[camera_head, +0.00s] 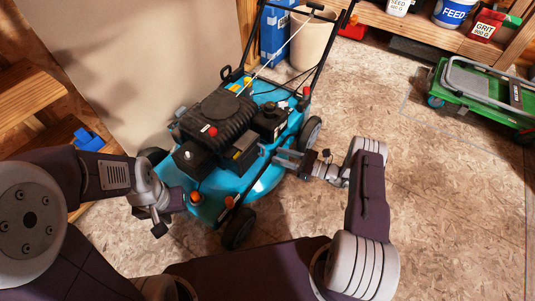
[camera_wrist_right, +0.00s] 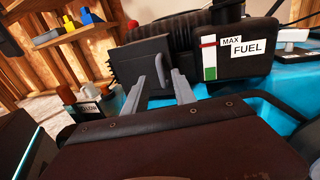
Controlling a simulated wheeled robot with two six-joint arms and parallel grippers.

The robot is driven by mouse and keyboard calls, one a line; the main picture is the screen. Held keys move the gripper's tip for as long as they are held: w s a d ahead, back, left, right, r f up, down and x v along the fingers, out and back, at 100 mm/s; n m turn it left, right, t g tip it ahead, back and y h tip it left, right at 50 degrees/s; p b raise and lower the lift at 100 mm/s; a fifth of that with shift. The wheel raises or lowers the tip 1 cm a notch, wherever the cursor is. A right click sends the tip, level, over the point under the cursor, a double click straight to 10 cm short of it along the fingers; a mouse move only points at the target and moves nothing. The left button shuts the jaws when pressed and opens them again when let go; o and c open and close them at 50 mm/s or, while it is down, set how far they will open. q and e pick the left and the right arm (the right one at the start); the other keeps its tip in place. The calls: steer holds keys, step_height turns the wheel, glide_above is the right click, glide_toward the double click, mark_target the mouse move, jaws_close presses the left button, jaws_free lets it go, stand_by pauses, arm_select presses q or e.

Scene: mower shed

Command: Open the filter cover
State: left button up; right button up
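The teal mower (camera_head: 255,180) stands in the middle of the head view with a black engine on top. A black box-like cover (camera_wrist_right: 130,62), which looks like the filter cover, is upright in the right wrist view, with a grey loop handle (camera_wrist_right: 161,66) in front of it. My right gripper (camera_head: 284,158) is at the mower's right side, pointing left. Its fingers (camera_wrist_right: 160,90) are apart and empty, pointing at the cover; whether they touch the handle is unclear. My left gripper (camera_head: 157,221) hangs at the mower's left front, apart from the cover; its finger gap is unclear.
A black tank labelled MAX FUEL (camera_wrist_right: 238,50) is right of the cover; an orange-capped bottle-like part (camera_wrist_right: 86,92) is left. A wooden shelf (camera_head: 30,100) stands at left, a green cart (camera_head: 475,95) at right. Floor (camera_head: 440,190) right of the mower is clear.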

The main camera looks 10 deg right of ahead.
mark_target(249, 156)
steer(key=x, duration=0.1)
steer(key=b+x, duration=0.1)
steer(key=x, duration=0.1)
steer(key=b+x, duration=0.1)
steer(key=x, duration=0.1)
steer(key=shift+f, duration=0.25)
steer(key=shift+w+a+r, duration=0.15)
steer(key=shift+w+a, duration=0.05)
steer(key=shift+a, duration=0.15)
jaws_close()
stand_by(0.8)
